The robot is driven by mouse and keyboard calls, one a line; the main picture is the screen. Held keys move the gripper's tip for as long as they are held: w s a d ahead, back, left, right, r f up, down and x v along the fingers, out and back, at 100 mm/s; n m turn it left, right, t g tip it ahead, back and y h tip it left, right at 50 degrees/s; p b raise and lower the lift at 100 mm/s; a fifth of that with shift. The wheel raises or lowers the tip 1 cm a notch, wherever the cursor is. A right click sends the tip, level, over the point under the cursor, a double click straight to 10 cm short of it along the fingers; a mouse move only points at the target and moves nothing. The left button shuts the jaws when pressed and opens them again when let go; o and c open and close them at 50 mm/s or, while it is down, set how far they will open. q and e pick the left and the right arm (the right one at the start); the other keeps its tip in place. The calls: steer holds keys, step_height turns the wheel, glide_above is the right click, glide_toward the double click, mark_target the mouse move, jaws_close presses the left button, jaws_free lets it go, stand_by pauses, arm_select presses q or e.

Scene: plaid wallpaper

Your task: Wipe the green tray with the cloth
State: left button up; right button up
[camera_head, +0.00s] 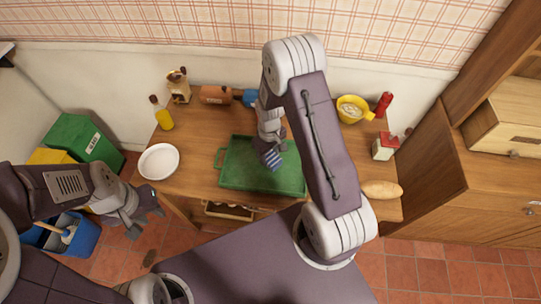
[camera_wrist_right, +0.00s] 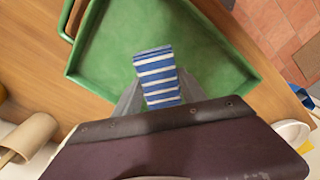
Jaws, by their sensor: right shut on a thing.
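The green tray (camera_head: 235,165) lies on the wooden table, and its floor fills much of the right wrist view (camera_wrist_right: 110,45). My right gripper (camera_head: 270,150) reaches down over the middle of the tray. It is shut on the cloth (camera_head: 272,160), which is blue with white stripes and also shows in the right wrist view (camera_wrist_right: 157,75). The cloth is over the tray floor; I cannot tell whether it touches. My left gripper (camera_head: 150,212) is open and empty, off the table's front left, away from the tray.
A white plate (camera_head: 158,161) stands left of the tray on the table (camera_head: 195,185). An oil bottle (camera_head: 162,115), a yellow bowl (camera_head: 352,108), a red bottle (camera_head: 383,103), a small carton (camera_head: 385,147) and bread (camera_head: 381,189) stand around the edges. Bins stand at the left.

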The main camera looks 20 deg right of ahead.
steer(key=shift+w+r+p, duration=0.2)
steer(key=shift+r+p, duration=0.4)
steer(key=shift+r, duration=0.3)
steer(key=shift+r+p, duration=0.35)
steer(key=shift+r, duration=0.05)
steer(key=shift+s+r+p, duration=0.2)
steer(key=shift+r+p, duration=0.15)
steer(key=shift+r, duration=0.15)
steer(key=shift+w+f, duration=0.1)
steer(key=shift+w, duration=0.05)
